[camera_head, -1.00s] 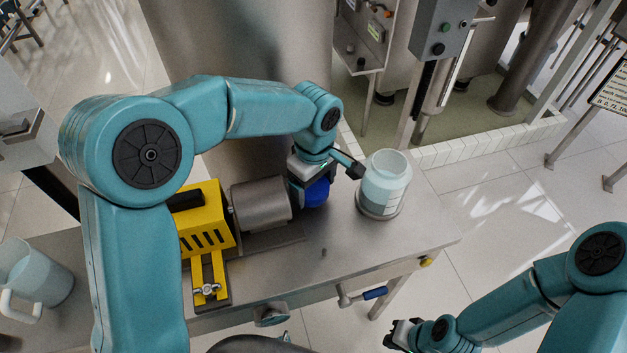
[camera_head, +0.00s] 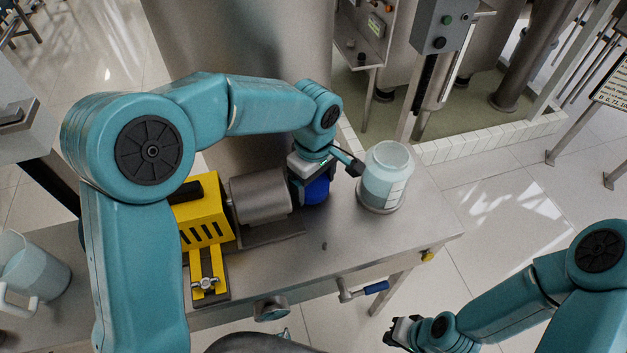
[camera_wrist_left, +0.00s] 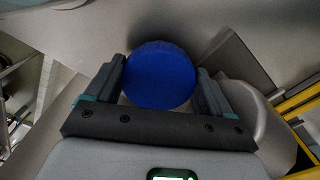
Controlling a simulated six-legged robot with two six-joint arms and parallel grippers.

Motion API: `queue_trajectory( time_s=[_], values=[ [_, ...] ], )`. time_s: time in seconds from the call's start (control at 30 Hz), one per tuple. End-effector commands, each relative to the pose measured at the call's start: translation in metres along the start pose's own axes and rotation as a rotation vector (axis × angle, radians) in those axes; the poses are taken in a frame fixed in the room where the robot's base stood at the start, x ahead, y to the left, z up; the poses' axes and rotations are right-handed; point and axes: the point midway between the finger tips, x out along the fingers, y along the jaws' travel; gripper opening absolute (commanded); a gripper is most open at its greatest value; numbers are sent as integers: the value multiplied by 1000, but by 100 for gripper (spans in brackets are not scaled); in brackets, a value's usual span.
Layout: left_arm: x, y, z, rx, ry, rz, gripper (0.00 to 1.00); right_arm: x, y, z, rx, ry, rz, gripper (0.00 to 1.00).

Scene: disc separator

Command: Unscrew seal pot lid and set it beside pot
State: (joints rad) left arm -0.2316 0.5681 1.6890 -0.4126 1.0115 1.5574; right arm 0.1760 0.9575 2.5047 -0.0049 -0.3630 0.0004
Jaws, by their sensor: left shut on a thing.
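The seal pot (camera_head: 386,176) is a clear jar with a whitish-blue liquid and an open top, upright on the steel table. The blue lid (camera_head: 317,191) is at the left gripper, left of the pot and apart from it. My left gripper (camera_head: 322,180) is shut on the lid, close above or at the table top; I cannot tell if the lid touches it. In the left wrist view the round blue lid (camera_wrist_left: 160,76) sits between the two dark fingers. My right gripper (camera_head: 398,332) is low at the bottom, off the table's front; its jaws are too small to judge.
A steel motor (camera_head: 260,200) with a yellow guard (camera_head: 203,222) stands just left of the lid. A clear jug (camera_head: 30,270) stands at the far left. A blue-handled valve (camera_head: 372,288) sticks out below the table's front edge. The table (camera_head: 340,245) is mostly bare before the pot.

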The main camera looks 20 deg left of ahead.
Motion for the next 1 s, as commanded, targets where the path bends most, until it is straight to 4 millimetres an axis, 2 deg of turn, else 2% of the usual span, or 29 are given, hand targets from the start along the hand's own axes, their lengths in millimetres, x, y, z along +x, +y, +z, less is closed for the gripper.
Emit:
queue_trajectory(
  time_s=[0.37,0.4,0.43,1.0],
  values=[
    [11,0,0,0,0,0,28,9,3,0,0,0,0,0],
    [10,0,0,0,0,0,92,8,3,0,0,0,0,0],
    [9,0,0,0,0,0,100,8,3,0,0,0,0,0],
    [8,-1,0,0,1,-3,100,8,3,0,0,0,0,0]
  ],
)
